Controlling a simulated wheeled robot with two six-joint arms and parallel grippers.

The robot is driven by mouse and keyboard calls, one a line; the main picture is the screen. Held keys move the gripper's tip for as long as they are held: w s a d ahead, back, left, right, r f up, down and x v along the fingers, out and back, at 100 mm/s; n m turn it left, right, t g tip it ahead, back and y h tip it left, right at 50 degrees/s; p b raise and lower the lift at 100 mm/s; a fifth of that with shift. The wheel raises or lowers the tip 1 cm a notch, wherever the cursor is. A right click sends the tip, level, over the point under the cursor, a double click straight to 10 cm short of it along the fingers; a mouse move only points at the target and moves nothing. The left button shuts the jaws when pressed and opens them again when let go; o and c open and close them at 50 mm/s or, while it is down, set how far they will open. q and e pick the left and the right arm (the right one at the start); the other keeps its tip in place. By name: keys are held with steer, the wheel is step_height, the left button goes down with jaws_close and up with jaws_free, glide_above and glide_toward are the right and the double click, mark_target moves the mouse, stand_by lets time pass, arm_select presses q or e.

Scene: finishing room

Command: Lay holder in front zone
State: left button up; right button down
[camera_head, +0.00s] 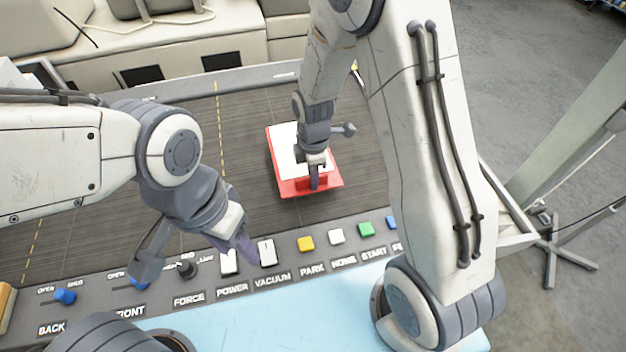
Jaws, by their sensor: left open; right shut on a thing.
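The holder (279,150) looks like a red plate with a white face and a raised red part near its front edge. It is on or just above the dark slatted bed (245,125); I cannot tell whether it touches. My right gripper (315,182) comes down from above and is shut on the holder's raised red part. My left gripper (198,256) is open and empty over the control panel, in front and to the left of the holder. No marking clearly names a front zone on the bed, though a panel label reads FRONT.
The control panel (350,258) runs along the near edge with blue knobs and yellow, white and green buttons. A yellow dashed line (221,130) crosses the bed left of the holder. The bed left of that line is partly hidden by my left arm.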

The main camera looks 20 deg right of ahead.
steer(key=shift+w+d+f, duration=0.15)
steer(key=shift+w+f, duration=0.2)
steer(key=shift+w, duration=0.2)
step_height(320, 180, down, 3)
steer(key=shift+p, duration=0.7)
steer(key=shift+f, duration=0.45)
steer(key=shift+f, duration=0.1)
steer(key=shift+f, duration=0.15)
steer(key=c, duration=0.9)
jaws_free()
steer(key=shift+r, duration=0.2)
